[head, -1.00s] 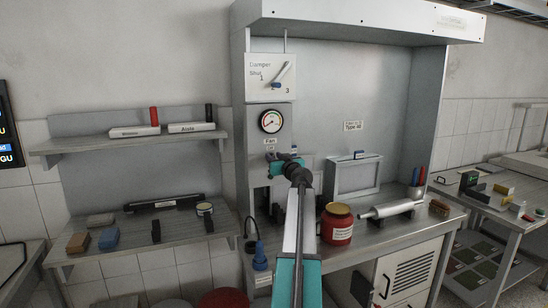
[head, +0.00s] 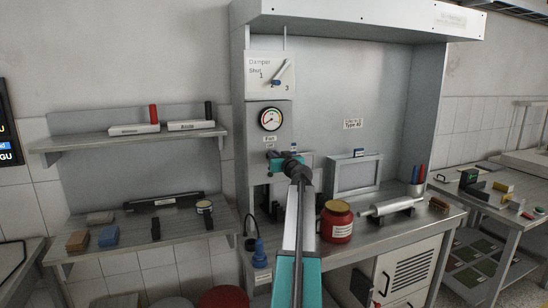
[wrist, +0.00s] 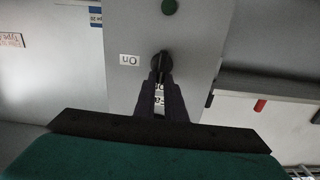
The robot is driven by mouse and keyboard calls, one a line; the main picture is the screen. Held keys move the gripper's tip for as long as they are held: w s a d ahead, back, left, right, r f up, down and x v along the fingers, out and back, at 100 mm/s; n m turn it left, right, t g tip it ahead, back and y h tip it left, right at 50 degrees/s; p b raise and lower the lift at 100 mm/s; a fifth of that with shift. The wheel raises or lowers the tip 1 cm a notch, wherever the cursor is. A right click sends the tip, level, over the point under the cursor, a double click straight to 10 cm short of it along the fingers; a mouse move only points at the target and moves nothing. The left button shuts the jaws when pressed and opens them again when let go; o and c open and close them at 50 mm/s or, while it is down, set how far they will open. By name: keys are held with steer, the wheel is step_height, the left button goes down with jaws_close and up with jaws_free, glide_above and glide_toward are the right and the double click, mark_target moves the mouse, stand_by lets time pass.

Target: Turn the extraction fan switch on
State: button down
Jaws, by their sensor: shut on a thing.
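The fan switch (wrist: 160,63) is a dark knob on a pale grey panel in the wrist view, which looks upside down. An "On" label (wrist: 129,60) is beside the knob. My gripper (wrist: 160,82) is shut on the switch, one finger on each side. In the head view my gripper (head: 273,155) is at the panel just below the "Fan" label (head: 270,139). It hides the switch there.
A round gauge (head: 271,119) and a damper lever plate (head: 270,72) are above. A green round part (wrist: 169,7) is near the knob. A red jar (head: 337,222) and a metal cylinder (head: 384,208) stand on the bench right of my arm. A shelf (head: 130,141) is at left.

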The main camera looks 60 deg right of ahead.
steer(key=shift+f, duration=0.15)
steer(key=shift+s+d+f+m+b, duration=0.25)
steer(key=shift+m+b, duration=0.55)
steer(key=shift+m, duration=2.15)
steer(key=shift+s+d+f+m+b, duration=0.2)
steer(key=shift+m+b, duration=0.55)
steer(key=shift+m, duration=2.15)
steer(key=shift+s+d+f+m+b, duration=0.1)
steer(key=shift+d+f+m+b, duration=0.5)
steer(key=shift+m, duration=2.35)
steer(key=shift+a+r, duration=0.2)
steer(key=shift+a, duration=0.15)
steer(key=c, duration=1.8)
jaws_free()
